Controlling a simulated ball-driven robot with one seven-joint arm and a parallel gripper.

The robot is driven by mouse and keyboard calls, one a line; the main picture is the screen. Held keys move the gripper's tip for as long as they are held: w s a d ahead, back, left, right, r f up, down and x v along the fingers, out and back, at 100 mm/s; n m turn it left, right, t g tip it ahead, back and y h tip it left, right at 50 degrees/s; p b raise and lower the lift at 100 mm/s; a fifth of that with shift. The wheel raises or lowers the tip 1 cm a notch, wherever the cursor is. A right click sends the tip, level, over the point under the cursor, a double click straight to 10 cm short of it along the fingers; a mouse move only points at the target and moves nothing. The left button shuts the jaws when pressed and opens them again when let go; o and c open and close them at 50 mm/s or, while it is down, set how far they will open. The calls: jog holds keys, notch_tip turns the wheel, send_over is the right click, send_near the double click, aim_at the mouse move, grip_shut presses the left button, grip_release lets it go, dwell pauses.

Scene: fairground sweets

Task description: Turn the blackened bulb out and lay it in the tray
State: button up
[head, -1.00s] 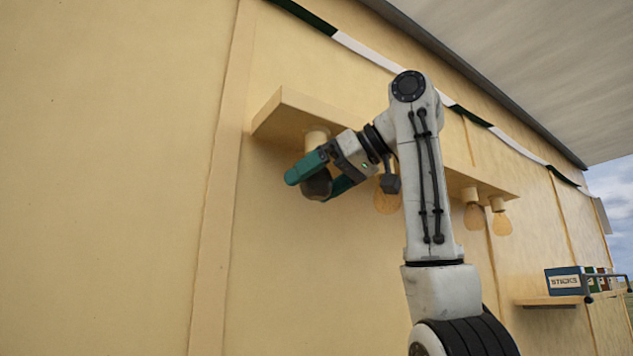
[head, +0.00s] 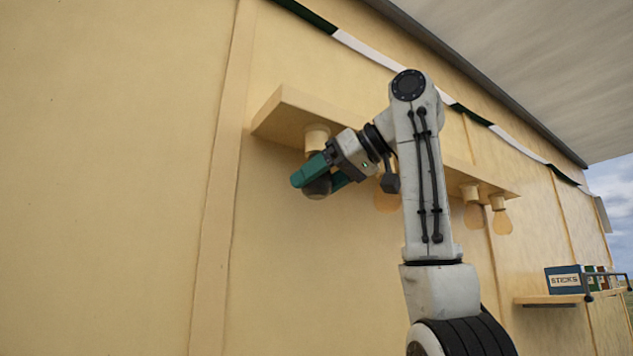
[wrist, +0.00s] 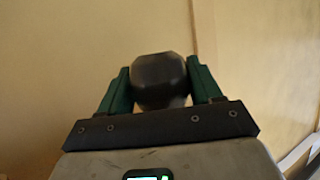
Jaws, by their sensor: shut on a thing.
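The blackened bulb (head: 318,188) is dark and hangs below the leftmost lamp holder (head: 316,138) under the long wall board. My gripper (head: 318,180) has its green fingers shut on this bulb, one on each side. In the wrist view the dark bulb (wrist: 160,80) fills the space between the two fingers (wrist: 160,88). Whether its base is still in the holder is hidden by the gripper. The tray is not in any view.
The wall board (head: 285,112) carries more bulbs to the right, among them two amber ones, one bulb (head: 502,222) at the far end. My arm covers part of the row. A low shelf (head: 550,300) at the right holds a box marked STICKS (head: 563,281). The wall at left is bare.

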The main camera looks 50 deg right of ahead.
jog(key=m+h+b, duration=0.1)
jog(key=m+h, duration=0.1)
jog(key=h, duration=0.1)
jog(key=shift+f, duration=0.15)
jog(key=m+h+b, duration=0.1)
jog(key=m+h, duration=0.2)
jog(key=shift+m+h, duration=0.3)
jog(key=shift+f+b, duration=0.1)
jog(key=shift+b, duration=0.3)
jog(key=shift+f+b, duration=0.35)
jog(key=shift+f+b, duration=1.65)
jog(key=shift+b, duration=0.1)
